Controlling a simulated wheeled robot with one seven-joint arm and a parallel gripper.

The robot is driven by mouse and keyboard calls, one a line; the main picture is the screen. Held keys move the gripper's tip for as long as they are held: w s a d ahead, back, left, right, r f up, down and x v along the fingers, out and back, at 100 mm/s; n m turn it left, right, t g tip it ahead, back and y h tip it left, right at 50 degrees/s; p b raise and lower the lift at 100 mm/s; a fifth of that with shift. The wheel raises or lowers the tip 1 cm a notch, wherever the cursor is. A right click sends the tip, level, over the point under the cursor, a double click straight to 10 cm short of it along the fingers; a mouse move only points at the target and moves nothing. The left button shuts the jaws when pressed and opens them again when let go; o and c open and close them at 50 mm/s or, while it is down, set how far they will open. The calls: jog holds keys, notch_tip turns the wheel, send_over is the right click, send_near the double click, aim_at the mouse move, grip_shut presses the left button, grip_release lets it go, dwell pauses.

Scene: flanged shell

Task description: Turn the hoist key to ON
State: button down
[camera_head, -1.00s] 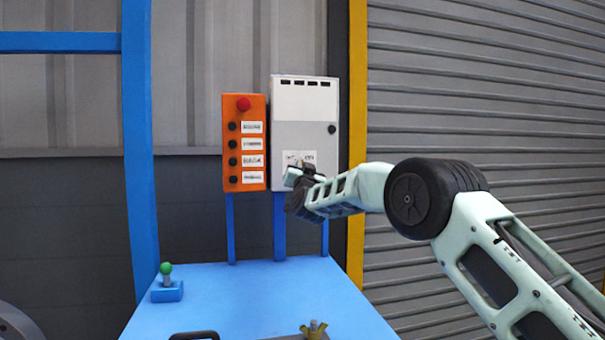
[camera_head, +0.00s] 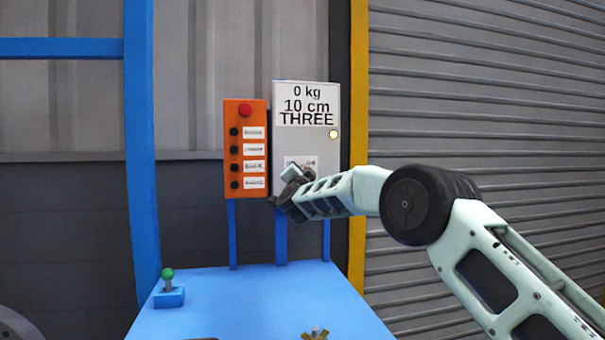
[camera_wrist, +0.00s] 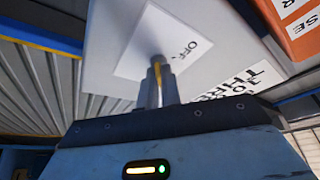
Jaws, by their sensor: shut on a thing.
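The hoist key shows in the wrist view as a small metal piece with a yellow strip (camera_wrist: 158,72), at a white label plate that reads OFF (camera_wrist: 184,53). My gripper (camera_wrist: 158,82) is shut on the key; the fingers hide most of it. The ON mark is not readable. In the head view my gripper (camera_head: 287,182) reaches the lower part of the grey control box (camera_head: 308,147) from the right and covers part of its label. The box's display (camera_head: 307,105) reads 0 kg, 10 cm, THREE. A round lamp (camera_head: 333,134) on the box glows pale yellow.
An orange button box (camera_head: 247,110) with a red button and several black ones stands just left of the grey box. A blue table (camera_head: 255,300) below carries a green-knobbed lever (camera_head: 168,284) and a brass wing-shaped piece (camera_head: 315,333). A shutter (camera_head: 480,100) is on the right.

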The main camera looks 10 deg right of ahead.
jog(key=c, duration=1.6)
grip_release()
jog(key=b+v, duration=0.3)
jog(key=v, duration=1.4)
jog(key=shift+s, duration=0.2)
